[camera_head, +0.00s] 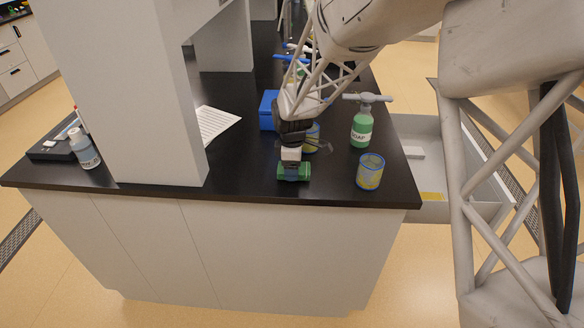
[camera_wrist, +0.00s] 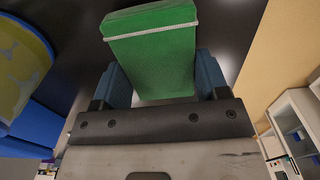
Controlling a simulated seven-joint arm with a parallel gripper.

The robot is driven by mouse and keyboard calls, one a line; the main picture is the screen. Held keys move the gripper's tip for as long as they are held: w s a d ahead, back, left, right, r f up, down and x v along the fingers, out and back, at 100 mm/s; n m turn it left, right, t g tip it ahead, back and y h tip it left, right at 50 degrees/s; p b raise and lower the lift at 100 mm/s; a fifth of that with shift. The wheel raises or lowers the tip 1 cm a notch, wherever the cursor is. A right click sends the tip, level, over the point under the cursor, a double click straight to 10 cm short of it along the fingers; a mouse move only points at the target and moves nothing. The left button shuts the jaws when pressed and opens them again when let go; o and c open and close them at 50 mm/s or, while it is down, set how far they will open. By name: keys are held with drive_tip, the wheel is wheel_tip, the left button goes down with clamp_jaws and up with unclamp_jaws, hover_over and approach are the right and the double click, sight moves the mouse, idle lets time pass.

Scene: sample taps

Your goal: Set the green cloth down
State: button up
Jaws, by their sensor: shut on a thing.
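The green cloth (camera_wrist: 150,60) is a folded block with a pale seam, held between the two blue fingers of my gripper (camera_wrist: 158,82) in the wrist view. In the head view the green cloth (camera_head: 286,172) shows at the lower end of my gripper (camera_head: 293,170), close to the black countertop (camera_head: 240,180) near its front edge. My gripper points downward and is shut on the cloth. I cannot tell whether the cloth touches the counter.
A blue and yellow cup (camera_head: 369,172) and a green soap bottle (camera_head: 362,128) stand to the right. Another similar cup (camera_head: 312,138) and a blue box (camera_head: 268,110) are behind my gripper. A white pillar (camera_head: 150,90) rises at left; counter between it and the gripper is clear.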

drive_tip(key=shift+f, duration=0.25)
drive_tip(key=shift+f, duration=0.15)
drive_tip(key=o, duration=0.9)
wheel_tip(320, 180, up, 12)
drive_tip(key=shift+r, duration=0.15)
idle(0.4)
idle(0.5)
drive_tip(key=shift+d, duration=0.1)
